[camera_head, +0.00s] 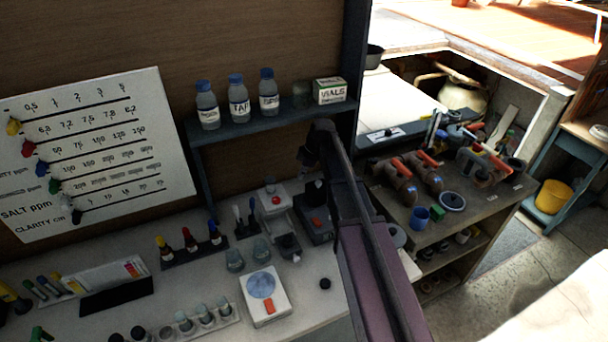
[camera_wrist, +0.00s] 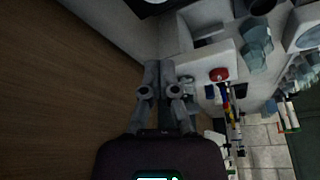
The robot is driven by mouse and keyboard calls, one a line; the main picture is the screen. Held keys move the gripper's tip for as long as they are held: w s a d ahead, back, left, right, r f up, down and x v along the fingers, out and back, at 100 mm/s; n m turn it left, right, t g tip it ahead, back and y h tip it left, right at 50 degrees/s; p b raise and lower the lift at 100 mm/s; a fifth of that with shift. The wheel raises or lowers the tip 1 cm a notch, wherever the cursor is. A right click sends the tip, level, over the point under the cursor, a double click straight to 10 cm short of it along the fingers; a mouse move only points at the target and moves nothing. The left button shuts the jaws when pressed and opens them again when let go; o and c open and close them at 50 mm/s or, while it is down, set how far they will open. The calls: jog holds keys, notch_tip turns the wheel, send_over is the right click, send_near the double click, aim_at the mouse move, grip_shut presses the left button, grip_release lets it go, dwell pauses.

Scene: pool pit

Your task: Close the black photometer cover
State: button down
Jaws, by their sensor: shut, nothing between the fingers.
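A dark grey device with an orange-red button (camera_head: 317,225), which looks like the photometer, stands on the bench beside my arm in the head view. A black part (camera_head: 315,190) at its back looks like the cover; its exact angle is hard to tell, and my arm hides part of the device's right side. My gripper (camera_wrist: 158,66) shows in the wrist view with its grey fingers together and nothing between them. In the head view my arm's end is above and behind the device, and the fingertips cannot be made out. I cannot make out the cover in the wrist view.
A white device with a red button (camera_head: 274,199) stands left of the photometer; it also shows in the wrist view (camera_wrist: 219,74). A shelf (camera_head: 285,120) with bottles is above. Glass beakers (camera_head: 261,249) and a white scale-like device (camera_head: 264,296) are in front.

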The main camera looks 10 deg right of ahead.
aim_at(307, 187)
jog(key=shift+s+d+f+b, duration=0.25)
jog(key=shift+d+f, duration=0.2)
jog(key=shift+d, duration=0.45)
jog(key=shift+s+d+f+b, duration=0.1)
jog(key=shift+d+f+b, duration=0.25)
jog(key=shift+d, duration=0.5)
